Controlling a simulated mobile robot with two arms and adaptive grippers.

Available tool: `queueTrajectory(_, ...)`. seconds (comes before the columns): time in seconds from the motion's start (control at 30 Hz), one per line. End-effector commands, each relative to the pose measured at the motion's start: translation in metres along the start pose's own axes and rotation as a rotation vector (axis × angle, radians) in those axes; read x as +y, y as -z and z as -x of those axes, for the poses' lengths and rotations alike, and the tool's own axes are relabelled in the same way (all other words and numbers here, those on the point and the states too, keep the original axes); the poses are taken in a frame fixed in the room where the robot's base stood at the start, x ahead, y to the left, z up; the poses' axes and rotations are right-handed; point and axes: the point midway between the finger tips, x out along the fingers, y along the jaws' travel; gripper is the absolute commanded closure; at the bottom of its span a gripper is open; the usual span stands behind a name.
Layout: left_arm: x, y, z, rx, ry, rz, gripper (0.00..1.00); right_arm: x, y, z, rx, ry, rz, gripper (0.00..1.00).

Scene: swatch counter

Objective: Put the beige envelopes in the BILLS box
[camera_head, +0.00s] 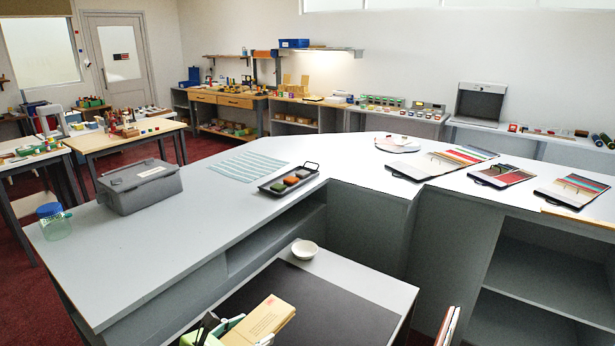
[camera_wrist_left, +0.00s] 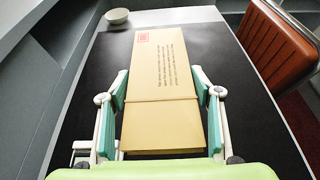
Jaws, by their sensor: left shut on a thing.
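The beige envelopes (camera_head: 261,320) are a banded stack with a red stamp mark, at the bottom of the head view. In the left wrist view the stack (camera_wrist_left: 160,85) lies lengthwise between two teal finger pads. My left gripper (camera_wrist_left: 160,76) is shut on its long sides; I cannot tell whether the stack touches the dark mat below. A grey lidded box (camera_head: 139,187) with a white label on top sits on the counter at the left. Its label is too small to read, so I cannot confirm it is the BILLS box. My right gripper is in neither view.
The dark mat (camera_head: 322,304) lies on a lower desk, with a white bowl (camera_head: 305,249) at its far edge. The raised counter (camera_head: 190,240) has clear room in front of the box. A blue-lidded jar (camera_head: 53,222) and a black tray (camera_head: 270,187) flank it.

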Motion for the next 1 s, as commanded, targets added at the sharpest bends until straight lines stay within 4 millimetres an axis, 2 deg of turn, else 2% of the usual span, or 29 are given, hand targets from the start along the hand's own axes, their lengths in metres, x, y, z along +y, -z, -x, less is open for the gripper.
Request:
queueTrajectory(0.13,0.012,-0.018,0.053,0.001,0.008,-0.019,0.67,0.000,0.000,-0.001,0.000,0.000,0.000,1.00)
queueTrajectory(0.27,0.006,-0.039,0.108,0.004,0.056,-0.040,0.67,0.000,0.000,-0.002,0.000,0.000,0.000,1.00)
queueTrajectory(0.4,-0.021,-0.059,0.164,0.006,0.143,-0.072,0.67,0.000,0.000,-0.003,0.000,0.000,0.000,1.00)
queueTrajectory(0.5,-0.046,-0.069,0.196,0.006,0.212,-0.096,0.67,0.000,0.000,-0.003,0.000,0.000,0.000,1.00)
queueTrajectory(0.6,-0.067,-0.073,0.219,0.004,0.268,-0.116,0.67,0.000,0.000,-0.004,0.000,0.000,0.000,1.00)
queueTrajectory(0.7,-0.081,-0.075,0.232,0.003,0.304,-0.128,0.67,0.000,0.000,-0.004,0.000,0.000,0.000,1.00)
queueTrajectory(0.83,-0.089,-0.075,0.239,0.002,0.323,-0.135,0.67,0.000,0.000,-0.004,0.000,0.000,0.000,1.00)
queueTrajectory(1.0,-0.088,-0.074,0.239,0.007,0.324,-0.139,0.67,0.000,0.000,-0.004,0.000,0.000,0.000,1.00)
